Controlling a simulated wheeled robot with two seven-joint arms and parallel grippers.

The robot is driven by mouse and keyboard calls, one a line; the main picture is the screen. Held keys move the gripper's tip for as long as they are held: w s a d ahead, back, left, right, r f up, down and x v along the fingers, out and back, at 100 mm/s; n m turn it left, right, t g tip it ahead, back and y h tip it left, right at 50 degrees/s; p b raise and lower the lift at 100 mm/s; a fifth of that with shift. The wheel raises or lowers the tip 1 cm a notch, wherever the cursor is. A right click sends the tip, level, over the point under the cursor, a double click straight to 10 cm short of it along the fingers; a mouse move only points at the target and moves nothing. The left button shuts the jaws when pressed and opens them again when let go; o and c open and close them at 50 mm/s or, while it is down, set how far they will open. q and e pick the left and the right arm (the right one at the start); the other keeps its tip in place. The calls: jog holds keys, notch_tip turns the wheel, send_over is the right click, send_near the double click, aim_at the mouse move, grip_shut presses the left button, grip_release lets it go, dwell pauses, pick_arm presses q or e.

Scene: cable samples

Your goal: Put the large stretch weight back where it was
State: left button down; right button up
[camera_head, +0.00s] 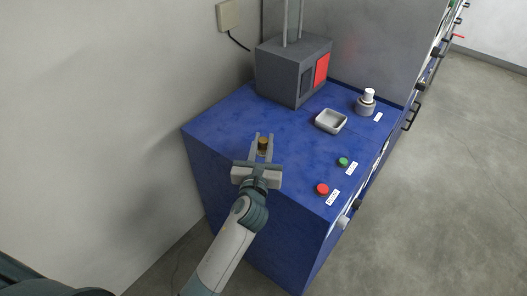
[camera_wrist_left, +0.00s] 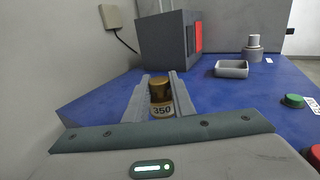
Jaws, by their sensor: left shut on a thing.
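The large stretch weight is a small brass cylinder (camera_head: 263,143) at the left part of the blue bench top. In the left wrist view the brass weight (camera_wrist_left: 160,90) stands upright between my fingers, with a label reading 350 at its base. My left gripper (camera_head: 264,141) is shut on it, one finger on each side. Whether the weight touches the bench top is hard to tell. My right gripper does not show.
The bench top around my gripper is clear.

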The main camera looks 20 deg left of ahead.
aim_at(263, 153)
pick_arm(q)
notch_tip(263, 153, down, 3)
jog(key=shift+f+b, duration=0.2)
jog(key=shift+b, duration=0.1)
jog(key=shift+f, duration=0.3)
jog(key=c, duration=1.5)
grip_release()
jog(key=shift+f, duration=0.1)
jog(key=shift+s, duration=0.15)
